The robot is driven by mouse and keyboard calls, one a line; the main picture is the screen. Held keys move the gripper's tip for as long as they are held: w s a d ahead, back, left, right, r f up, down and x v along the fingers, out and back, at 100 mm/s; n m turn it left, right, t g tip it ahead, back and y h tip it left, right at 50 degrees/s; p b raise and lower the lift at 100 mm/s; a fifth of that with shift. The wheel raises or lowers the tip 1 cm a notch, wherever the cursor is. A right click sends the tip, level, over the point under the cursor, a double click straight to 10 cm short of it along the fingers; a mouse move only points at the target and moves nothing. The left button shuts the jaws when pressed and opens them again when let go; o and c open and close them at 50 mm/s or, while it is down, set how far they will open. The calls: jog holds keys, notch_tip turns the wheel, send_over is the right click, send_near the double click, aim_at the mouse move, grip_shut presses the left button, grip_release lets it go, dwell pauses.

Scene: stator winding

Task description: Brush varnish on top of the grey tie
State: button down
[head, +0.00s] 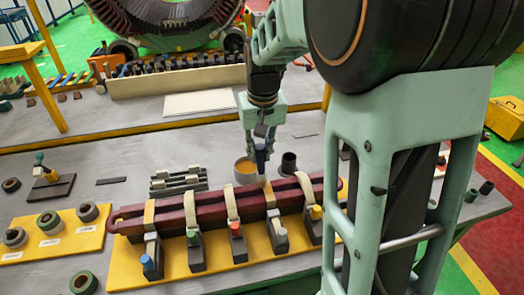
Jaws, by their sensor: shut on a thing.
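My gripper (263,125) is shut on a brush (261,153), which hangs down with a blue-grey handle. Its tan tip is over the dark red coil bars (173,215), at the fourth tie from the left (269,197). I cannot tell whether the tip touches that tie. The block in front of this tie has a grey knob (281,231), so it looks like the grey tie. The other pale ties stand by blue (147,262), green (192,237), red (236,229) and yellow (316,212) knobs. A pot with amber content (246,172) stands behind the bars.
A dark cup (288,164) stands right of the pot. Grey slotted bars (178,181) lie behind the coil. A yellow board with tape rolls (53,236) is at left. My arm hides the table's right part.

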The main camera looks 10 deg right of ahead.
aim_at(257, 146)
jog(key=shift+w+a+f, duration=0.1)
jog(key=shift+a, duration=0.25)
notch_tip(257, 146, up, 3)
jog(key=shift+r+p, duration=0.1)
jog(key=shift+p, duration=1)
jog(key=shift+r+p, duration=1.8)
jog(key=shift+r, duration=0.55)
jog(key=shift+f, duration=0.1)
